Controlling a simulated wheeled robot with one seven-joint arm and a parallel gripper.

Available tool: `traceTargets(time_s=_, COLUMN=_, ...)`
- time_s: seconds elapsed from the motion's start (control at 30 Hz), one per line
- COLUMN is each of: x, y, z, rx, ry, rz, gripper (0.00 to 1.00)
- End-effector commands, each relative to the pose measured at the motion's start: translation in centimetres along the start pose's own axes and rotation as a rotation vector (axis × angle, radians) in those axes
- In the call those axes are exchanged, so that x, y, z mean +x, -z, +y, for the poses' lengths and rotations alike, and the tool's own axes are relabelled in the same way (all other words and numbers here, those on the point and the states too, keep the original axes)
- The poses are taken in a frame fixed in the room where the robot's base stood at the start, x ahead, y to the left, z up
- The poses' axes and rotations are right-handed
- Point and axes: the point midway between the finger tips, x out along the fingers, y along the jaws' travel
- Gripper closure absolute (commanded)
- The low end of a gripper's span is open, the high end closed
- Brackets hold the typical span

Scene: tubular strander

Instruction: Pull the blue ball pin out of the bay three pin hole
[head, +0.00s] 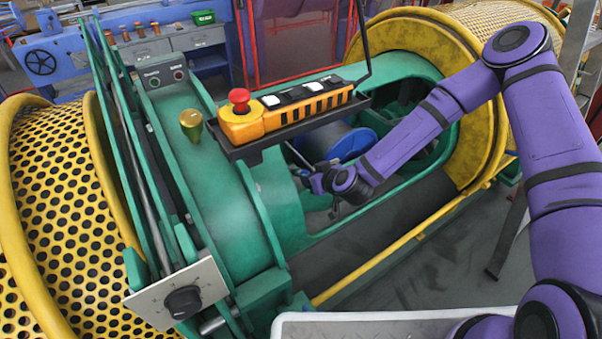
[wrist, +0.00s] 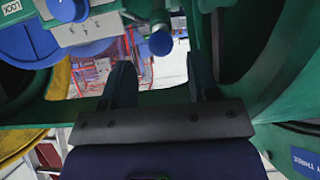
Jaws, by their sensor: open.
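The blue ball (wrist: 160,44) of the pin shows in the wrist view at top centre, on a dark stem whose far end I cannot make out. My gripper (wrist: 160,62) is open and empty. Its two dark fingers stand left and right of the ball in the picture; whether the ball is at their depth I cannot tell. A blue label (wrist: 312,160) ending in "Y THREE" is at lower right. In the head view, my gripper (head: 304,177) is small inside the green cradle opening; the pin and its hole cannot be made out there.
A grey plate (wrist: 92,28) with a rounded blue part and a "LOCK" label is at upper left in the wrist view. Green cradle walls (wrist: 285,60) stand close at the right. In the head view, a blue bobbin (head: 350,146) and the orange control pendant (head: 285,112) are near my arm.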

Motion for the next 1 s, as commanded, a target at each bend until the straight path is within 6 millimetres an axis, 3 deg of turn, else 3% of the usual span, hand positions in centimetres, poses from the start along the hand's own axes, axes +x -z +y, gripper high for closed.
traceTargets(time_s=0.3, x=4.0, y=0.0, z=-0.1, rx=-0.003, ry=0.001, rz=0.001, gripper=0.45)
traceTargets(time_s=0.5, x=5.6, y=0.0, z=-0.1, rx=-0.002, ry=0.001, rz=0.000, gripper=0.45)
traceTargets(time_s=1.0, x=6.2, y=0.0, z=-0.1, rx=0.000, ry=0.001, rz=0.000, gripper=0.45)
